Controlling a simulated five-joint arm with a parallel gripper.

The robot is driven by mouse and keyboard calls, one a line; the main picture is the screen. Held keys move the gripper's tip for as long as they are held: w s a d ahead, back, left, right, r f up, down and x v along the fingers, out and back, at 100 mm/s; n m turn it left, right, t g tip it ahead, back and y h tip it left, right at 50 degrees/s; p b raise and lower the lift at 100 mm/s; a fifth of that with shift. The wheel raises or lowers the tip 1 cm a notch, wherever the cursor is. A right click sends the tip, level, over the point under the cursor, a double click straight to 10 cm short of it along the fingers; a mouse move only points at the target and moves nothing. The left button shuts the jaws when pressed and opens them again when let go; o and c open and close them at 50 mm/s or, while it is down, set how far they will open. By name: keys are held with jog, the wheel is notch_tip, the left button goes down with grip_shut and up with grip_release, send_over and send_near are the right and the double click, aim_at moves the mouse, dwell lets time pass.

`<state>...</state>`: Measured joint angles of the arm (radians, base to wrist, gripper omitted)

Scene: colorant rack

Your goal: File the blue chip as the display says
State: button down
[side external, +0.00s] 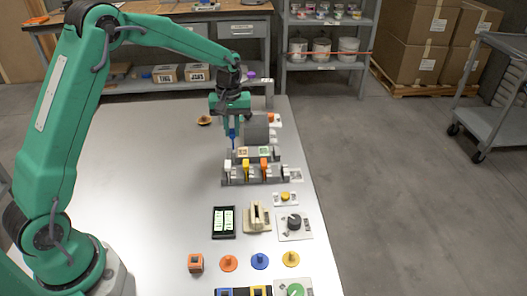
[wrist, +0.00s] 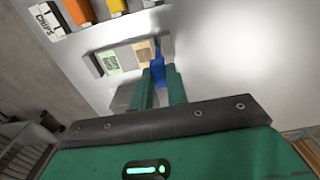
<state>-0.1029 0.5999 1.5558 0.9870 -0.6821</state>
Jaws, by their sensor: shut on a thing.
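My gripper (side external: 232,126) is shut on the blue chip (side external: 233,134), behind the chip rack. In the wrist view the blue chip (wrist: 157,72) sits between my two green fingers (wrist: 160,84), close to a grey holder with a green-patterned card (wrist: 112,62) and a paler card (wrist: 141,50). I cannot tell whether the chip touches the holder. The grey rack (side external: 230,180) holds a white chip (side external: 228,163), a yellow chip (side external: 246,164) and an orange chip (side external: 263,163).
A grey block (side external: 256,126) stands just right of my gripper. The table's left middle is clear.

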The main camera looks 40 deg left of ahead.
jog(key=shift+f, duration=0.75)
jog(key=shift+f, duration=1.35)
dwell(2.0)
jog(key=c, duration=1)
grip_release()
jog(key=shift+r, duration=0.1)
jog(key=shift+r, duration=3.45)
